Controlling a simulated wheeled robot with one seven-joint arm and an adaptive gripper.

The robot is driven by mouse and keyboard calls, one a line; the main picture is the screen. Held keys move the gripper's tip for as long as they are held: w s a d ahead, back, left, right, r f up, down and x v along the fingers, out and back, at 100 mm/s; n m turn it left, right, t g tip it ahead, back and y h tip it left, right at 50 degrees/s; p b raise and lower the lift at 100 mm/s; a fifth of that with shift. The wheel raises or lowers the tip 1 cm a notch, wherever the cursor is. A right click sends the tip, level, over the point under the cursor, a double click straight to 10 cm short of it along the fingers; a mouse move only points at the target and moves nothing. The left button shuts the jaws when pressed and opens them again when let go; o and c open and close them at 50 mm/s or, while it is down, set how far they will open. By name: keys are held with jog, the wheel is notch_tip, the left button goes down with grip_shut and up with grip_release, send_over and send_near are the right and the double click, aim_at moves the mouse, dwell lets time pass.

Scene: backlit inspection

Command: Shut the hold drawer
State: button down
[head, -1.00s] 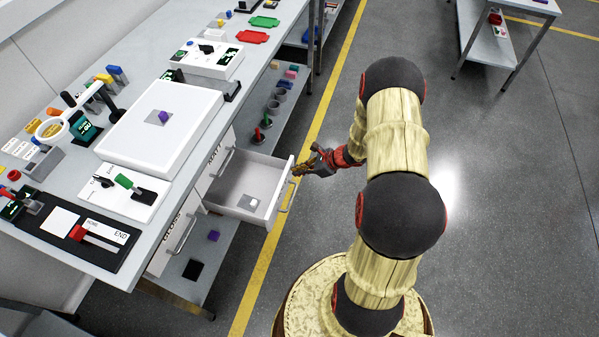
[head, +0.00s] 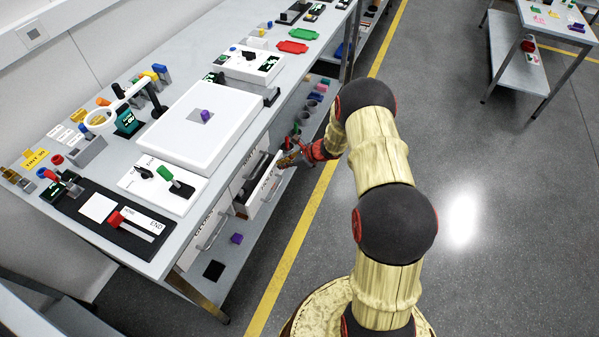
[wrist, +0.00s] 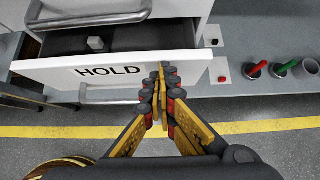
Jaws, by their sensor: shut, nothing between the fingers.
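The hold drawer (head: 266,190) sits under the bench, open by a small gap. Its white front, lettered HOLD, fills the upper part of the wrist view (wrist: 60,73), with a bar handle (wrist: 112,96) below the lettering. Through the gap a small grey block (wrist: 96,43) shows inside the dark interior. My gripper (head: 288,159) is shut and empty. In the wrist view its fingertips (wrist: 164,68) overlap the drawer front, right of the lettering; they appear to be against it.
Another drawer handle (wrist: 88,14) is above the hold drawer in the wrist view. The lower shelf holds a red-handled item (wrist: 256,69), a green-handled item (wrist: 280,68) and a grey cup (wrist: 306,68). The bench top carries a white panel (head: 180,140).

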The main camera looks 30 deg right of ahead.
jog(key=w+a, duration=0.3)
jog(key=w, duration=0.2)
jog(key=shift+a, duration=0.35)
jog(key=shift+r, duration=0.1)
